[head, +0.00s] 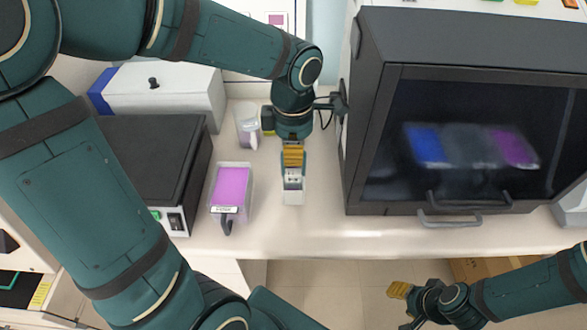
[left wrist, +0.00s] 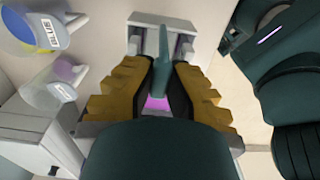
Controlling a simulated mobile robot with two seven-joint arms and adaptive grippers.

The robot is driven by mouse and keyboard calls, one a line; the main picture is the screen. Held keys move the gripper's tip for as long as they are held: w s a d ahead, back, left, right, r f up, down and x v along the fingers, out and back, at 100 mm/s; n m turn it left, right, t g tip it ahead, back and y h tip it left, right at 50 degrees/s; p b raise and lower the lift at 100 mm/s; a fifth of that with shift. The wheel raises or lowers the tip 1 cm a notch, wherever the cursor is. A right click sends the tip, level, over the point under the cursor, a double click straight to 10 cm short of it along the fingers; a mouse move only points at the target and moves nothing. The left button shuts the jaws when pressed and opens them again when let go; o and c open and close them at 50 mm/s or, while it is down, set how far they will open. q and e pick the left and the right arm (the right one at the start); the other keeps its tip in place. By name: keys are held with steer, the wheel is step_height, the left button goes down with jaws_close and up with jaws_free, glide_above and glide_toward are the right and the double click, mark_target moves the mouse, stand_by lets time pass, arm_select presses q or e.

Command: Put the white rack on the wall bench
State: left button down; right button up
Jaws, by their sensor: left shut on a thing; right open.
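My left gripper (head: 292,165) points down over the pale bench (head: 300,235), its yellow finger pads shut on the small white rack (head: 292,196). I cannot tell whether the rack's underside touches the bench top. The gripper hides the rack's upper part in the head view. My right gripper (head: 404,305) is open and empty at the lower right, beyond the bench's front edge.
A purple-filled staining dish (head: 230,187) stands just left of the rack, with a clear cup (head: 248,125) behind. A black box (head: 150,150) and a white box (head: 165,95) are further left. A dark glass-fronted cabinet (head: 385,125) stands close on the right. The bench front is clear.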

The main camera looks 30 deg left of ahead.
mark_target(293, 169)
arm_select(q)
steer(key=shift+f+b, duration=0.45)
steer(key=shift+f, duration=2.2)
steer(key=shift+f, duration=0.15)
steer(key=c, duration=1.1)
jaws_free()
steer(key=shift+c, duration=0.2)
steer(key=shift+r, duration=0.2)
steer(key=shift+r, duration=0.25)
step_height(293, 169, up, 12)
steer(key=shift+f+p, duration=0.2)
steer(key=shift+p, duration=1)
